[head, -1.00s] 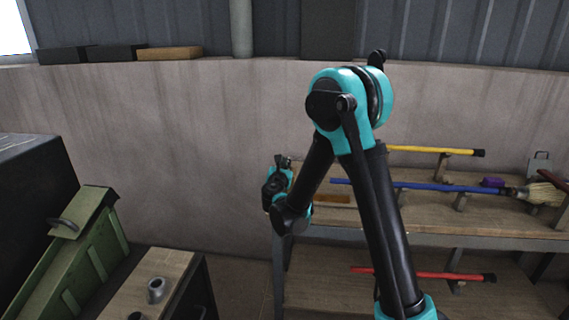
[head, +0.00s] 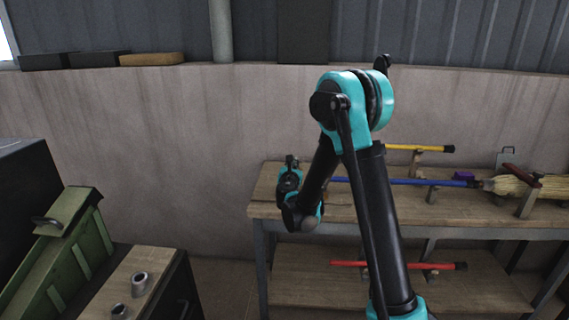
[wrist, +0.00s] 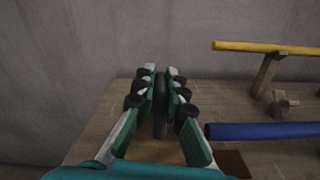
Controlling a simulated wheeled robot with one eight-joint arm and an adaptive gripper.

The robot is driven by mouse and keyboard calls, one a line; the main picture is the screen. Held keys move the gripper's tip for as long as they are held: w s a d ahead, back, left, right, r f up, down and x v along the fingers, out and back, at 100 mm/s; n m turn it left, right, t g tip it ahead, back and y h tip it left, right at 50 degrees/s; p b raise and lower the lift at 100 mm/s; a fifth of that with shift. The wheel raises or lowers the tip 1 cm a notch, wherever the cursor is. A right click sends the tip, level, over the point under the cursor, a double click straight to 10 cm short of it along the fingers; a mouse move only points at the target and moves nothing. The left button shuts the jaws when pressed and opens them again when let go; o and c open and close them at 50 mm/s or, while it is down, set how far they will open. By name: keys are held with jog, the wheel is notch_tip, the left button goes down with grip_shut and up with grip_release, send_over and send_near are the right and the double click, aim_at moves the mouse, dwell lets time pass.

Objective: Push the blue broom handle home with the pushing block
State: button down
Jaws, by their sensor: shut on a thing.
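The blue broom handle (head: 400,182) lies level on supports on the bench, its right end close to the straw broom head (head: 510,187). In the wrist view the handle's near end (wrist: 260,131) is just right of my gripper (wrist: 161,85). My gripper, also in the head view (head: 290,180), is over the bench's left end, shut on a dark upright piece (wrist: 161,105), which appears to be the grip of the pushing block. A brown wooden part (wrist: 150,151) shows below the fingers. I cannot tell whether block and handle touch.
A yellow handle (head: 405,148) lies on supports behind the blue one. A red handle (head: 345,264) is on the lower shelf. A purple block (head: 464,175) sits near the broom head. A green bin (head: 60,255) stands at left. The wall is behind the bench.

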jog(key=c, duration=1.6)
grip_release()
jog(key=s, duration=1.2)
jog(key=shift+a, duration=0.15)
